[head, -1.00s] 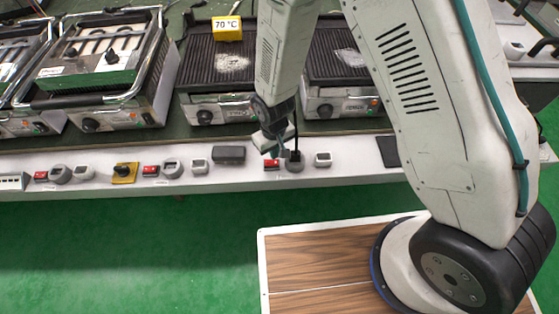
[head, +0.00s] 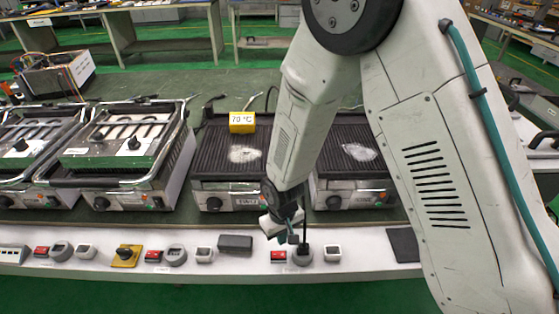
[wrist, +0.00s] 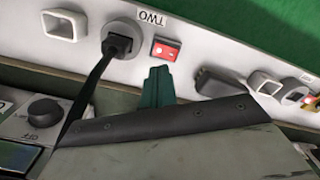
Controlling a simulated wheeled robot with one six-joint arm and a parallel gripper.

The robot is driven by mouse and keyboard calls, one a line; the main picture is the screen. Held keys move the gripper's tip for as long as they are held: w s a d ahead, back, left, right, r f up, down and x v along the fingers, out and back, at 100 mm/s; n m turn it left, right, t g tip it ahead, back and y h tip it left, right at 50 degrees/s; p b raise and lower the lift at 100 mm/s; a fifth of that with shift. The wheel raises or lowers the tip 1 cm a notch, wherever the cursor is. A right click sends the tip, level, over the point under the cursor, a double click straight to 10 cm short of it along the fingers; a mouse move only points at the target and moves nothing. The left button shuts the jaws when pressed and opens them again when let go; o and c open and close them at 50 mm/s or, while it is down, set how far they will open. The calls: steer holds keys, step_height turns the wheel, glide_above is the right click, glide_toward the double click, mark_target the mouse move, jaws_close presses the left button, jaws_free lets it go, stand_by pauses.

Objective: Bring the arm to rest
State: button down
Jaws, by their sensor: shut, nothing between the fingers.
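My arm reaches down from the upper right in the head view. My gripper (head: 287,237) is shut and empty over the white front strip (head: 60,262). It is close to a red switch (head: 278,256) and a round grey socket (head: 303,257) with a black plug and cable. In the wrist view the green fingertips (wrist: 157,87) are together, just short of the red switch (wrist: 166,50) under the label TWO. The black plug (wrist: 118,42) sits in its socket to the left. Whether the fingertips touch the strip cannot be told.
Several contact grills stand behind the strip, one ribbed plate (head: 215,150) carrying a yellow 70 °C display (head: 242,122). A black box (head: 235,243) and a white square frame (head: 333,253) flank the gripper on the strip. Green floor lies in front.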

steer(key=s+d+r+m, duration=0.2)
steer(key=s+d+r, duration=0.4)
steer(key=r, duration=0.6)
steer(key=s+d+r+m+t, duration=0.1)
steer(key=s+d+r, duration=0.6)
steer(key=r, duration=0.6)
steer(key=s+d+r+m, duration=0.2)
steer(key=s+d+r, duration=0.4)
steer(key=d+r, duration=0.4)
step_height(320, 180, up, 3)
steer(key=shift+s+d+f+m, duration=0.2)
steer(key=shift+m, duration=0.1)
